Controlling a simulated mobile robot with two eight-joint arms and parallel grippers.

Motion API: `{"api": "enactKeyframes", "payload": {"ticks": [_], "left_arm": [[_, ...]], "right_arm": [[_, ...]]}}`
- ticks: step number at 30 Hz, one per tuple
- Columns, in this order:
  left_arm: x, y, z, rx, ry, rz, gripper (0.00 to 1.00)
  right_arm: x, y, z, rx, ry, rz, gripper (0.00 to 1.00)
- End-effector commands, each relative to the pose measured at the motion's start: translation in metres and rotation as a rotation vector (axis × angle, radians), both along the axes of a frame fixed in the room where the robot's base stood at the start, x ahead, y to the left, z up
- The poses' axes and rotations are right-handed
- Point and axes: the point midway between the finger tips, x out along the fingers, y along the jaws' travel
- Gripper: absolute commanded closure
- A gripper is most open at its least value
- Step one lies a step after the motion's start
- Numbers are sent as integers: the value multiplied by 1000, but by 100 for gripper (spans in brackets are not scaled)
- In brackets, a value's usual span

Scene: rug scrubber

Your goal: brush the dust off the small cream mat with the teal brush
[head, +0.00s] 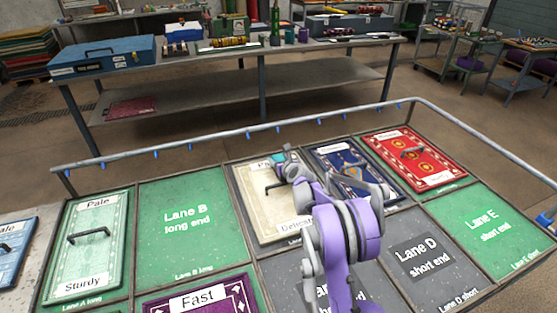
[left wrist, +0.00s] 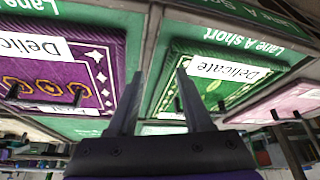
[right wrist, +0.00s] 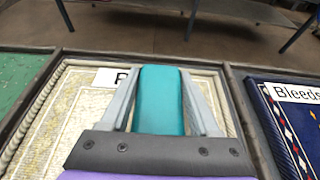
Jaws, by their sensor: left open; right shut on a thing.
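The small cream mat (head: 249,205) lies in the middle of the rack, with "Delicate" on its near label. It also fills the lower part of the right wrist view (right wrist: 70,115); its surface looks mottled, and I cannot tell dust from pattern. My right gripper (head: 288,168) is over the mat's far half, shut on the teal brush (right wrist: 160,98). The brush also shows as a small teal patch in the head view (head: 280,158). I cannot tell whether its bristles touch the mat. My left gripper (left wrist: 158,85) is open and empty, outside the head view.
A navy mat (head: 340,168) and a red mat (head: 408,157) lie right of the cream one. The Lane B panel (head: 182,215) is bare at the left. A pale green mat (head: 88,255) lies beyond it. A metal rail (head: 240,134) runs along the rack's far edge.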

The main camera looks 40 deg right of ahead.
Motion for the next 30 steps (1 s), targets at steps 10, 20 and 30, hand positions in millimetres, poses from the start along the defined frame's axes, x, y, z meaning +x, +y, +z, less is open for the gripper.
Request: {"api": "enactKeyframes", "payload": {"ticks": [10,20,30], "left_arm": [[-1,0,-4,0,1,0,50],[0,0,-2,0,1,0,50],[-1,0,-5,0,1,0,50]], "right_arm": [[-2,-7,-5,0,0,-2,100],[-10,-32,-3,0,0,-1,100],[-18,-58,-6,-1,0,-2,100]]}}
